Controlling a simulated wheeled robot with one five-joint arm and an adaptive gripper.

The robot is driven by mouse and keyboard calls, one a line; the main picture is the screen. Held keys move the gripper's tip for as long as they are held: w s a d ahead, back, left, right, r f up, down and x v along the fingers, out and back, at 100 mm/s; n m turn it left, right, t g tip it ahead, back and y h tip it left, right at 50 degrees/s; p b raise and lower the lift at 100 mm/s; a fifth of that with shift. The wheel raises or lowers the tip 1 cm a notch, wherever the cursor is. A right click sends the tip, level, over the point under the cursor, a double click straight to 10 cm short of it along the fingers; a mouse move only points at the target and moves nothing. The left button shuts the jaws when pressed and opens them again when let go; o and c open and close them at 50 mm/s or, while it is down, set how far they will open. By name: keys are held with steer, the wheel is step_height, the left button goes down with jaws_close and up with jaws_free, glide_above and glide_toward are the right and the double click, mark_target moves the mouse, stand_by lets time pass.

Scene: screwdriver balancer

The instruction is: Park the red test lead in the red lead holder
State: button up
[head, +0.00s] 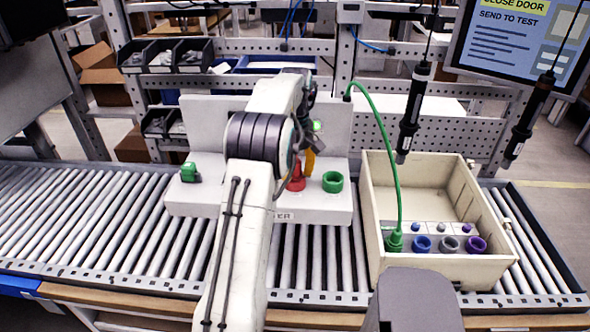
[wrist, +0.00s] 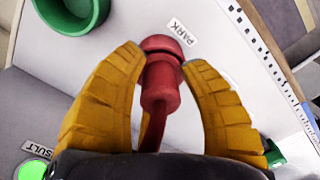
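The red test lead (wrist: 160,85) stands between my gripper's yellow fingers in the wrist view, its thin red cable running back toward my palm. My gripper (wrist: 164,62) has a fingertip against each side of the lead, near its wide collar. The collar end is beside the PARK label (wrist: 179,31) on a white surface. In the head view a red ring-like part (head: 297,184) shows on the white fixture (head: 230,203), below my gripper (head: 309,162). I cannot tell how much of it is holder and how much lead. My arm partly hides this area.
A green cup (head: 332,181) stands just right of the red part, and a green piece (head: 189,172) is at the fixture's left. A cream box (head: 374,195) on the roller conveyor (head: 80,225) holds a green lead (head: 394,241) and blue, grey and purple rings. Two black tools hang above it.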

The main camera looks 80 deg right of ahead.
steer(key=shift+o, duration=1.1)
steer(key=shift+r, duration=0.1)
steer(key=shift+r, duration=3.65)
